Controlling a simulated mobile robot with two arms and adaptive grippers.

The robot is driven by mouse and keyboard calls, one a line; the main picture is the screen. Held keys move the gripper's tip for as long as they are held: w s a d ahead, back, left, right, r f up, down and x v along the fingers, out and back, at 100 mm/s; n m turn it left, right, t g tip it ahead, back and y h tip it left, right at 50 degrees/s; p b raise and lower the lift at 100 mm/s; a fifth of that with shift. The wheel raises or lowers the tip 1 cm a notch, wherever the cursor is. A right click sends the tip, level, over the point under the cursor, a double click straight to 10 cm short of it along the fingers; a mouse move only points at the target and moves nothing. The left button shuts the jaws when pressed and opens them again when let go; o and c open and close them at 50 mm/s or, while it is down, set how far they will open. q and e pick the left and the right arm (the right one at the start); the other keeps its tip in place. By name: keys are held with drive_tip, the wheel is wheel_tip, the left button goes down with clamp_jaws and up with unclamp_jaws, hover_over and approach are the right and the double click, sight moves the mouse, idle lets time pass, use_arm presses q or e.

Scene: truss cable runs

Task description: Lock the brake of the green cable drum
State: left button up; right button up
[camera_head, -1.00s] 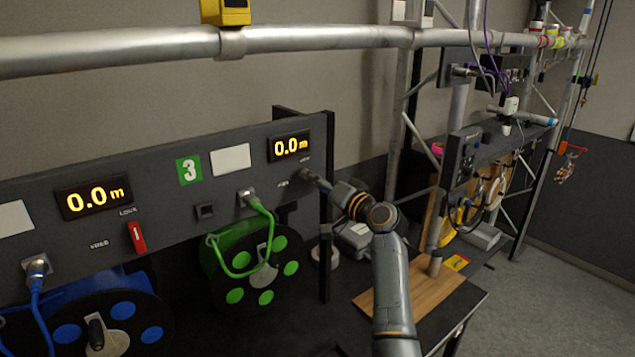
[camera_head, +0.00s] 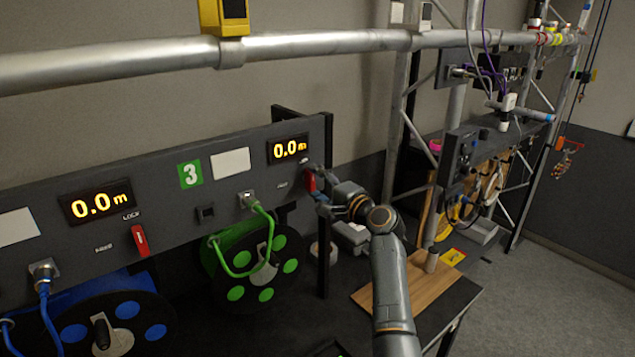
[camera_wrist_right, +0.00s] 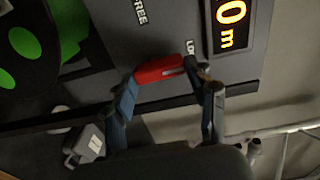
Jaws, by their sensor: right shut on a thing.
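The green cable drum (camera_head: 252,268) sits under the grey panel (camera_head: 225,205), with a green cable plugged in above it. Its red brake lever (camera_head: 310,181) is at the panel's right end, below the 0.0 m display, and looks roughly upright. My right gripper (camera_head: 317,184) is at this lever, shut on it. In the right wrist view the red lever (camera_wrist_right: 160,70) lies between the two fingers (camera_wrist_right: 168,88), beside a partly covered label starting "LO"; the "FREE" label is farther off. The fingers partly hide the lever's ends. My left gripper is not in view.
A blue drum (camera_head: 110,325) with its own red lever (camera_head: 140,240) is at the left. A dark upright post (camera_head: 325,230) stands just below my gripper. A wooden board (camera_head: 405,290) lies on the bench at right. A truss tube (camera_head: 300,47) crosses above.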

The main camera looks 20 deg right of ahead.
drive_tip(key=shift+m, duration=0.3)
drive_tip(key=o, duration=1.2)
drive_tip(key=shift+c, duration=0.2)
drive_tip(key=v, duration=1.2)
